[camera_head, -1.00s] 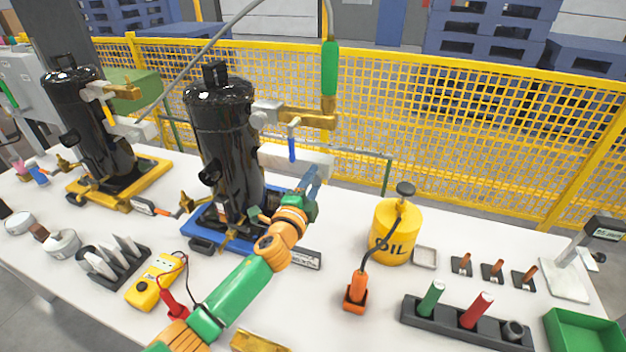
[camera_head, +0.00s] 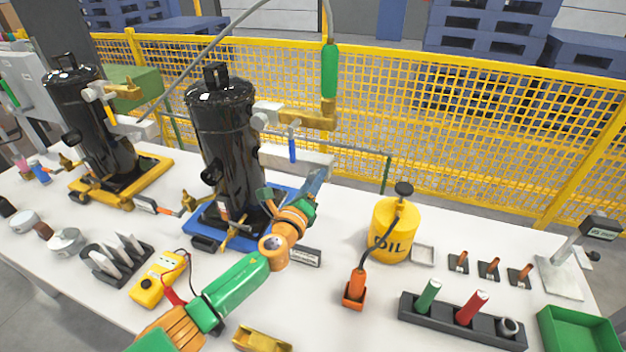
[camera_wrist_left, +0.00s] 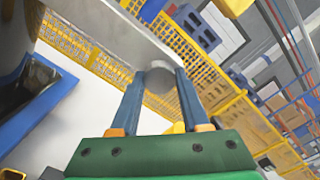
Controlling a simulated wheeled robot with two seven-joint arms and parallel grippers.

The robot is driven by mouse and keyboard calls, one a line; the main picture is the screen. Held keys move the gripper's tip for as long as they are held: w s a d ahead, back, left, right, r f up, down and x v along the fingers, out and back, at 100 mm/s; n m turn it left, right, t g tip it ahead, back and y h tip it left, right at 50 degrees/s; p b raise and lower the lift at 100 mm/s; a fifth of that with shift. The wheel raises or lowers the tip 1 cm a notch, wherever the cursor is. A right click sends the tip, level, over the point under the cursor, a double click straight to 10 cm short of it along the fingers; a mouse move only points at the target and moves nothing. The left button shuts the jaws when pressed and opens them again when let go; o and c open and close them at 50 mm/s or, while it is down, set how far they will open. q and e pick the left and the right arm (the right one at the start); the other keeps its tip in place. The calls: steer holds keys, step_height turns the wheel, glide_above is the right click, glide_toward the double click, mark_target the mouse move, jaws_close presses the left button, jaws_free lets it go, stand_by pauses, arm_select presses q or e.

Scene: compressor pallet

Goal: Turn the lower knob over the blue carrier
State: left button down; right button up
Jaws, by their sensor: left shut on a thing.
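The blue carrier (camera_head: 205,232) stands on the white table and bears a tall black compressor (camera_head: 228,150). A pale block (camera_head: 297,158) sticks out to the right from the compressor's side, below a brass fitting (camera_head: 318,118). My left gripper (camera_head: 318,176) reaches up to the block's right end. In the left wrist view the block (camera_wrist_left: 110,35) runs overhead and a round grey knob (camera_wrist_left: 158,79) sits at its end. The left gripper's two fingers (camera_wrist_left: 160,80) are closed on the knob from both sides. In the head view the knob is hidden. My right gripper is out of view.
A yellow oil can (camera_head: 393,232) and an orange-handled tool (camera_head: 356,285) stand right of my left arm. A blue-handled lever (camera_head: 292,150) hangs above the block. A second compressor on a yellow carrier (camera_head: 150,178) stands left. Yellow mesh fencing (camera_head: 470,130) runs behind the table.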

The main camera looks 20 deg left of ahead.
arm_select(q)
steer(key=m, duration=0.2)
steer(key=m+p, duration=0.1)
steer(key=m, duration=0.1)
steer(key=shift+r+m, duration=0.2)
steer(key=shift+m, duration=0.2)
stand_by(0.4)
steer(key=shift+c, duration=1.9)
jaws_free()
steer(key=shift+f, duration=0.15)
steer(key=s+p, duration=0.1)
steer(key=s, duration=0.6)
steer(key=shift+a, duration=0.15)
